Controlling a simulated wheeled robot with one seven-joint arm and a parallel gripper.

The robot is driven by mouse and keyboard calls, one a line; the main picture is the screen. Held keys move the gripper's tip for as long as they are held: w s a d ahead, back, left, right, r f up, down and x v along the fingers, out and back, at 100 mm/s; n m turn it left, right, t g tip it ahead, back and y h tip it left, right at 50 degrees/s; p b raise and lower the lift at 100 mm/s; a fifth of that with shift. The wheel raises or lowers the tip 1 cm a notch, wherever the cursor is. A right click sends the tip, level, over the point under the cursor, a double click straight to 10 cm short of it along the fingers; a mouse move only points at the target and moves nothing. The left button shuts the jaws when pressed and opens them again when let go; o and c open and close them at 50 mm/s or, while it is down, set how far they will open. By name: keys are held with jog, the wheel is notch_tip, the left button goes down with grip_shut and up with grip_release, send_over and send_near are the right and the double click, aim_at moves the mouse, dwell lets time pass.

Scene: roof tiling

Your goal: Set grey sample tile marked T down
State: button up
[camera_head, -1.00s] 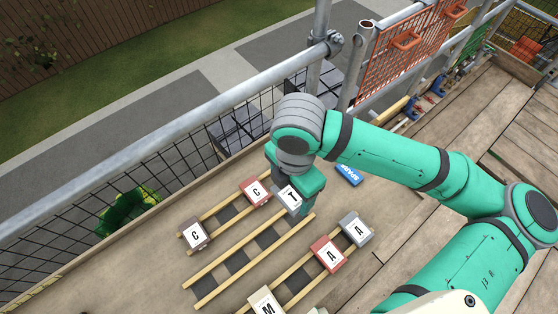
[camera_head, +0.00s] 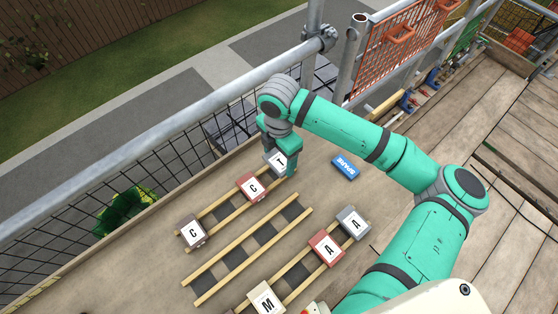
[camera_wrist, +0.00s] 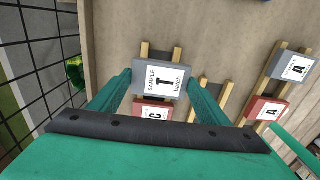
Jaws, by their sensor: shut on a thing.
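The grey sample tile marked T (camera_head: 277,161) is between the fingers of my gripper (camera_head: 281,160) at the far end of the back wooden rack (camera_head: 222,206). In the wrist view the tile (camera_wrist: 161,79) shows its white T label, with the gripper fingers (camera_wrist: 162,88) on both sides of it. The tile lies over the rack's two rails, close to a red tile marked C (camera_head: 254,187). I cannot tell whether the tile touches the rails.
A grey C tile (camera_head: 193,231) sits at the back rack's near end. The middle rack (camera_head: 248,247) is empty. The front rack carries an M tile (camera_head: 265,299), a red A tile (camera_head: 325,248) and a grey A tile (camera_head: 352,222). A blue SPARE block (camera_head: 345,167) lies to the right. A mesh railing (camera_head: 150,150) runs behind.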

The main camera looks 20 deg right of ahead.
aim_at(279, 159)
jog(key=shift+w+f, duration=0.15)
jog(key=shift+f, duration=1.6)
jog(key=shift+f, duration=0.4)
jog(key=o, duration=1.2)
jog(key=shift+c, duration=0.2)
notch_tip(279, 159, up, 13)
jog(key=shift+d+f, duration=0.1)
jog(key=shift+f, duration=0.05)
